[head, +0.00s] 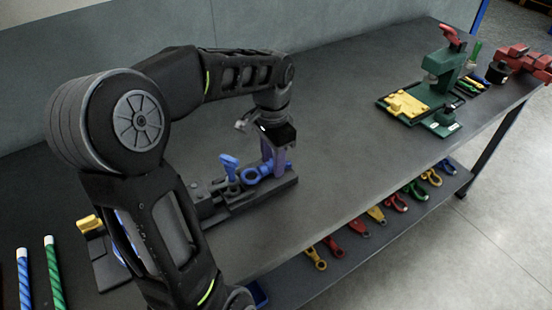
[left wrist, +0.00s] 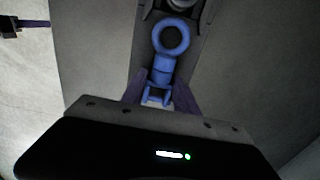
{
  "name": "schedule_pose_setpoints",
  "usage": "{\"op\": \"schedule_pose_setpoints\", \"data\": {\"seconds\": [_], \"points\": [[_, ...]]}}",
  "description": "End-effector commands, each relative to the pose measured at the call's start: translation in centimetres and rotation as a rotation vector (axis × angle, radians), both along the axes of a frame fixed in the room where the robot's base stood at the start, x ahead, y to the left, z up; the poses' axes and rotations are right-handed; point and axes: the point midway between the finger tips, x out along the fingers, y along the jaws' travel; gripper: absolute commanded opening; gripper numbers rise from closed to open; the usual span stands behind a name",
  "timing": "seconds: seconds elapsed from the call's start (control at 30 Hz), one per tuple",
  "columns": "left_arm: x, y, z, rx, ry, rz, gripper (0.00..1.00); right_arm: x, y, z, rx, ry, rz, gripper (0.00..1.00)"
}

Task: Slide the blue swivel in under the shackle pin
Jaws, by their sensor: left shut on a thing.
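The blue swivel (head: 252,176) lies low over a dark fixture (head: 262,197) on the bench. In the left wrist view the blue swivel (left wrist: 162,70) has its round eye pointing away from me, toward a grey metal part at the top edge. My left gripper (head: 272,160), with purple fingers, is shut on the swivel's near end; the fingers show on both sides of it in the left wrist view (left wrist: 158,98). The grey shackle (head: 231,184) stands left of the swivel's eye, with a blue-handled pin (head: 229,162) upright above it. Whether eye and shackle touch is unclear.
A green press (head: 447,68) with a yellow block (head: 408,103) stands at the back right, near a red vise (head: 520,60). Blue and green ropes (head: 53,275) are at the left. The middle bench is clear.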

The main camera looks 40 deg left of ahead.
Motion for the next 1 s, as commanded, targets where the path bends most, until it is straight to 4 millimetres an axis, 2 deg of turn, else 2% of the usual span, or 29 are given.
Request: {"op": "schedule_pose_setpoints", "data": {"seconds": [1.0], "points": [[-4.1, 1.2, 0.0, 0.002, -0.002, 0.000, 0.00, 0.0, 0.0, -0.5, 0.000, 0.000, 0.000, 0.32]]}}
